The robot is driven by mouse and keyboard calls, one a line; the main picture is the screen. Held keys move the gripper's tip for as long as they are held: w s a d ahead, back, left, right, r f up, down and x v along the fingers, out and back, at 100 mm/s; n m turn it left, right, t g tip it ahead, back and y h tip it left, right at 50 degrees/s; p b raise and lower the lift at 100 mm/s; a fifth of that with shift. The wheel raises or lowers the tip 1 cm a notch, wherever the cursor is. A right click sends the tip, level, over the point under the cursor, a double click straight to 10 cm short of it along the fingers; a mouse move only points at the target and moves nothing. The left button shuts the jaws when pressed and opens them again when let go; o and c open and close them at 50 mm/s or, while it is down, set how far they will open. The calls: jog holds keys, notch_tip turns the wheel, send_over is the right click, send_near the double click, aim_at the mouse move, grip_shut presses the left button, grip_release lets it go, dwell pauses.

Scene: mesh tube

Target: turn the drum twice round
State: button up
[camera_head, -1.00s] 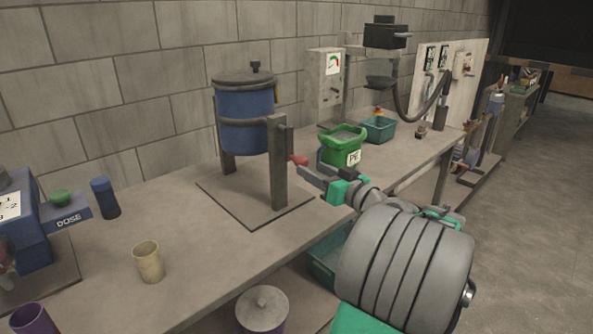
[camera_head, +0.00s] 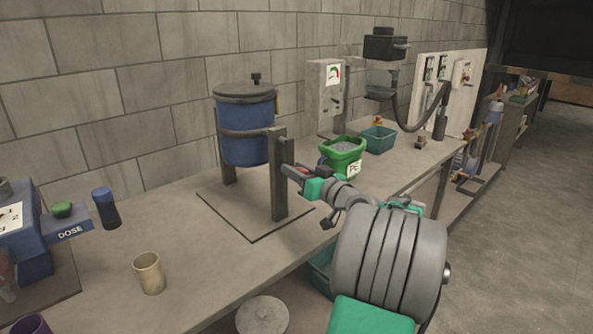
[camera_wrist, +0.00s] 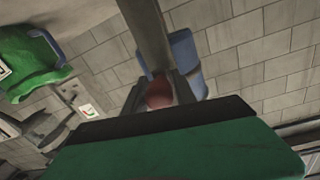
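The blue drum (camera_head: 246,130) with a grey lid hangs upright in a grey stand (camera_head: 279,185) on the bench. A crank with a red knob (camera_head: 303,170) is on the right side of the stand. My gripper (camera_head: 296,173) is at this knob, with its fingers on either side of it. In the wrist view, the red knob (camera_wrist: 159,92) sits between the two fingers, close to both. Whether they press on it cannot be told. The crank arm is mostly hidden behind the post and my fingers.
A green tub (camera_head: 343,158) marked PE stands just behind my gripper, with a teal bin (camera_head: 378,139) beyond. A beige cup (camera_head: 149,273) and a blue DOSE machine (camera_head: 68,230) are at the left. The bench in front of the stand is clear.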

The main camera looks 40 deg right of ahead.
grip_shut()
jog(key=shift+d, duration=0.1)
dwell(0.9)
